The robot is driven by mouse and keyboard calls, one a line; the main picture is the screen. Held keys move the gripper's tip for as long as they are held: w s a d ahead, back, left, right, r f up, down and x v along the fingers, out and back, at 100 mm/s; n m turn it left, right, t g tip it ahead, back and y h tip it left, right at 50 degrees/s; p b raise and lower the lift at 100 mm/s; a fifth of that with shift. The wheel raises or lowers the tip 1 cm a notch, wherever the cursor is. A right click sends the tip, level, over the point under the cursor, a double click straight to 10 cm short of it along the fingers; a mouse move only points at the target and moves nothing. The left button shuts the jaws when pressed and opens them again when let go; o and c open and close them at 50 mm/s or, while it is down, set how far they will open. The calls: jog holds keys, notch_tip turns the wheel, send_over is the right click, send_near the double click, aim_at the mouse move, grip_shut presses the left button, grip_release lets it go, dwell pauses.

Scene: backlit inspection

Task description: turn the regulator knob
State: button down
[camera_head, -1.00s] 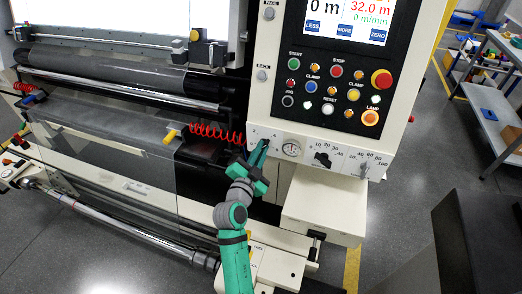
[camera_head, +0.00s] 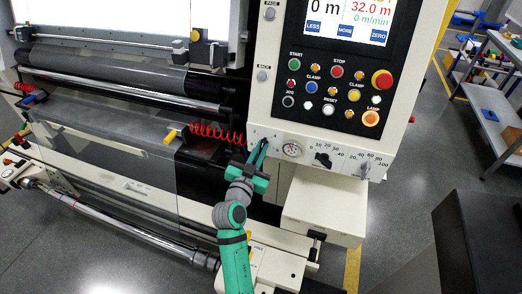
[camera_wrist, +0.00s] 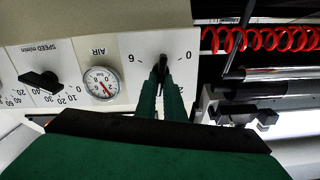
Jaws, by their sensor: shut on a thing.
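The regulator knob is a small dark knob on a white plate marked 6 and 0, left of the air gauge on the panel in the head view. In the wrist view the knob (camera_wrist: 163,62) shows between the fingertips, partly hidden by them. My green gripper (camera_head: 261,149) reaches up to the panel from below, and its two fingers (camera_wrist: 161,77) are shut on the knob. In the head view the fingers cover most of the knob. The exact setting it points to cannot be read.
The air gauge (camera_head: 292,149) sits right beside the knob, with a black speed knob (camera_head: 323,159) farther right. Buttons (camera_head: 328,109) fill the panel above. A red coiled hose (camera_head: 216,132) hangs close on the left. A cream box (camera_head: 323,209) juts out below the panel.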

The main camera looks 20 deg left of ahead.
jog(key=n, duration=0.6)
jog(key=shift+a+f+n, duration=0.1)
jog(key=shift+a+n, duration=0.05)
jog(key=shift+n, duration=0.15)
jog(key=n, duration=1.3)
jog(key=f+n, duration=0.1)
jog(key=n, duration=0.5)
jog(key=shift+a+n, duration=0.15)
jog(key=shift+n, duration=0.15)
jog(key=c, duration=1.9)
grip_release()
jog(key=shift+o, duration=0.2)
